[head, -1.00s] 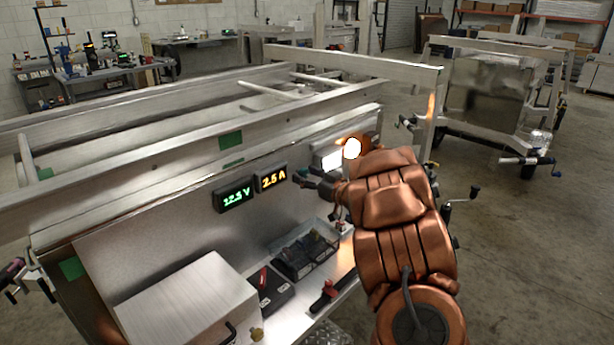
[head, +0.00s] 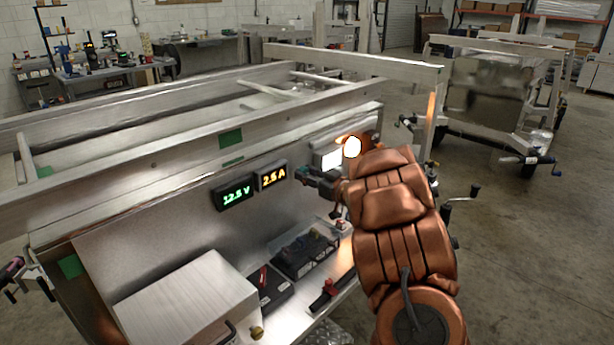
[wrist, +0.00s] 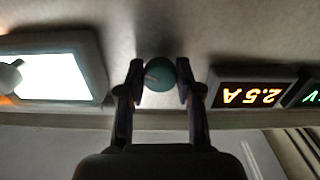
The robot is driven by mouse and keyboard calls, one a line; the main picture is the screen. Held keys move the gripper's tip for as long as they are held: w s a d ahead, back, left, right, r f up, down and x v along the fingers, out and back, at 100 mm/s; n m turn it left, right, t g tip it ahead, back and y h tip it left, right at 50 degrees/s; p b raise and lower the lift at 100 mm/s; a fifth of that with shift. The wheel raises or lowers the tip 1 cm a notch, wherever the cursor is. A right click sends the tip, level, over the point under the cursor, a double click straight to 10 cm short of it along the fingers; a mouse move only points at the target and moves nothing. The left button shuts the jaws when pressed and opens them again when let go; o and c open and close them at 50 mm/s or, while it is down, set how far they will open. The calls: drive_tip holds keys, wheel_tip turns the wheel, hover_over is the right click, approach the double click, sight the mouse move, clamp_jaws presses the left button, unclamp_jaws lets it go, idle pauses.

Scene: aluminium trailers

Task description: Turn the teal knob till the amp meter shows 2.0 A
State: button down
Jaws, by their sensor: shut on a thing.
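The teal knob (wrist: 160,75) is on the metal panel, between my gripper's two fingers in the wrist view. My gripper (wrist: 159,84) is shut on it, one finger on each side. A pale pointer mark shows on the knob's face. In the head view my gripper (head: 308,176) is at the panel, right of the meters, and the knob is hidden there. The amp meter (head: 271,178) shows 2.5 A in orange digits. It also shows upside down in the wrist view (wrist: 252,96).
A green volt meter (head: 235,195) reading 12.5 V is left of the amp meter. A lit white screen (wrist: 47,76) is on the knob's other side. Below are a metal box (head: 185,298) and a black tray (head: 305,255) on the shelf.

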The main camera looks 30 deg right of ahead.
drive_tip(key=n+b, duration=0.7)
drive_tip(key=n, duration=0.1)
drive_tip(key=shift+f, duration=0.1)
idle(0.5)
drive_tip(key=c, duration=0.8)
unclamp_jaws()
drive_tip(key=v, duration=1.2)
drive_tip(key=shift+d, duration=0.1)
